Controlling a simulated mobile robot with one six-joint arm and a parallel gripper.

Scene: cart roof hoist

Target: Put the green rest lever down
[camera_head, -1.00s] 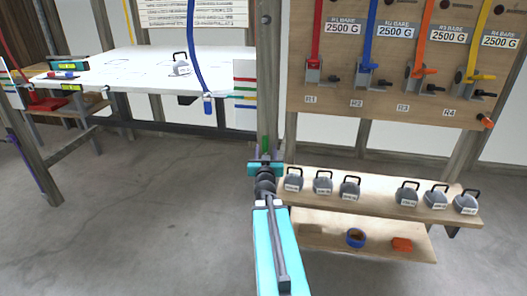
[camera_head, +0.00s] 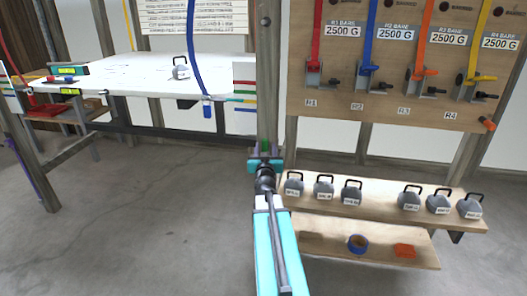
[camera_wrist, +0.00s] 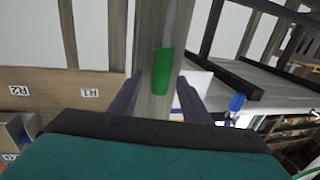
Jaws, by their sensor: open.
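The green lever (camera_head: 265,146) shows as a small upright green piece against the wooden post, just past my gripper (camera_head: 265,156). In the wrist view the green lever (camera_wrist: 163,70) is a short green sleeve on a thin grey rod in front of the post. My gripper (camera_wrist: 160,98) is open, with one dark finger on each side of the post in the picture. The green sleeve lies between the finger lines, beyond the tips in the picture; I cannot tell whether anything touches. The lever's pivot is hidden.
Right of the post, a wooden shelf (camera_head: 380,207) holds several grey weights below a board (camera_head: 300,88) with coloured levers. Floor at left is clear.

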